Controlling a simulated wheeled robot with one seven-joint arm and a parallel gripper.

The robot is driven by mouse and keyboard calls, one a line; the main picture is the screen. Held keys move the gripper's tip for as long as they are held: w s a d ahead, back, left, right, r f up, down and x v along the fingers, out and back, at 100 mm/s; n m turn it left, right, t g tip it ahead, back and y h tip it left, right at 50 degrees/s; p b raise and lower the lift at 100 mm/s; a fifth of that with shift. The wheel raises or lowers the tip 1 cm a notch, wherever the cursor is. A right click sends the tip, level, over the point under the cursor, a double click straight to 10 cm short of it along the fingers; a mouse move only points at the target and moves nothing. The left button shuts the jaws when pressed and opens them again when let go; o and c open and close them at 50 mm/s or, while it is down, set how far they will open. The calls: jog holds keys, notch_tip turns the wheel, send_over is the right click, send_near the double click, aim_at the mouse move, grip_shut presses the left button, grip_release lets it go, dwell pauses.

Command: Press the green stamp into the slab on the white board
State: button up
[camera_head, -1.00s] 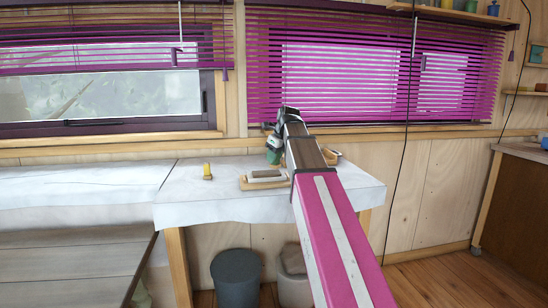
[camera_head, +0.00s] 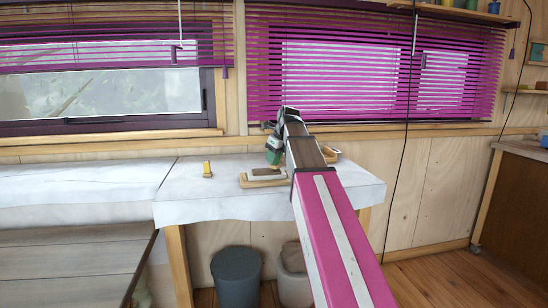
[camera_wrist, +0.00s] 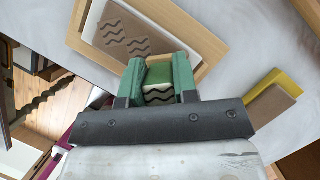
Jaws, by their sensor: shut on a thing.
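My gripper (camera_wrist: 158,80) has green fingers shut on the green stamp (camera_wrist: 158,73); a pale, wavy-patterned face of the stamp shows between them. The grey-brown slab (camera_wrist: 118,22) carries wavy dark marks and lies on the white board (camera_wrist: 95,14), with a wooden border around it. The stamp is at the slab's near edge in the wrist view; whether it touches is not clear. In the head view, my gripper (camera_head: 274,152) is above the back right of the slab (camera_head: 266,171).
A yellow-and-tan block (camera_wrist: 275,96), seen in the head view (camera_head: 207,170), rests on the white-covered table (camera_head: 330,195) left of the board. A small tray (camera_head: 331,155) stands behind my arm. Two bins (camera_head: 237,278) stand on the floor below.

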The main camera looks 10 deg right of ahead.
jog(key=shift+f, duration=0.5)
dwell(1.2)
jog(key=shift+r, duration=3.55)
